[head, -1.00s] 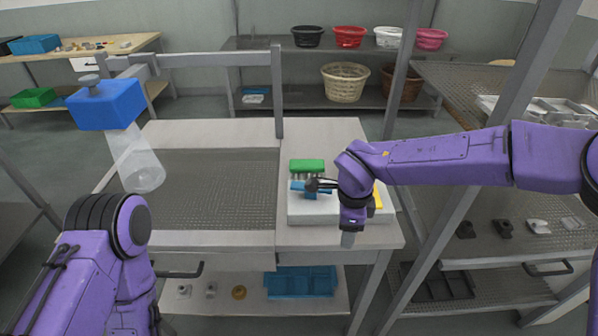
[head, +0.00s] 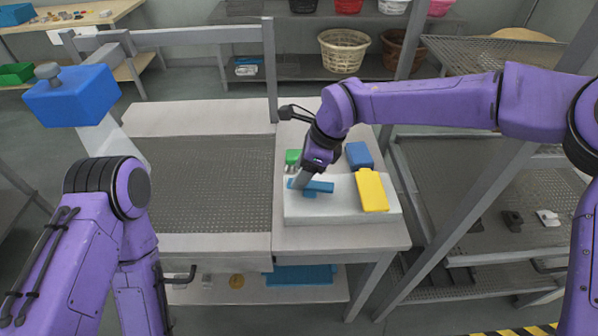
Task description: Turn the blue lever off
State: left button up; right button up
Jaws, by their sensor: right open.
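The blue lever (head: 320,187) is a flat blue bar on a short blue stem on top of the white box (head: 335,208), at the front right of the bench. It lies roughly across the picture. My right gripper (head: 299,187) points down from above, with its grey fingers at the left end of the lever. The jaws are open. I cannot tell whether they touch the lever or straddle it. My left arm shows at the left, but its gripper is out of view.
A yellow flat piece (head: 371,191) lies on the box's right part, and a blue piece (head: 358,155) is behind it. A green piece (head: 292,157) is partly hidden by my right gripper. A mesh-floored basin (head: 210,185) fills the bench's left. A grey post (head: 270,85) stands behind.

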jog(key=shift+w+x, duration=0.25)
jog(key=shift+x, duration=1)
jog(key=shift+f, duration=0.15)
jog(key=shift+s, duration=0.2)
grip_shut()
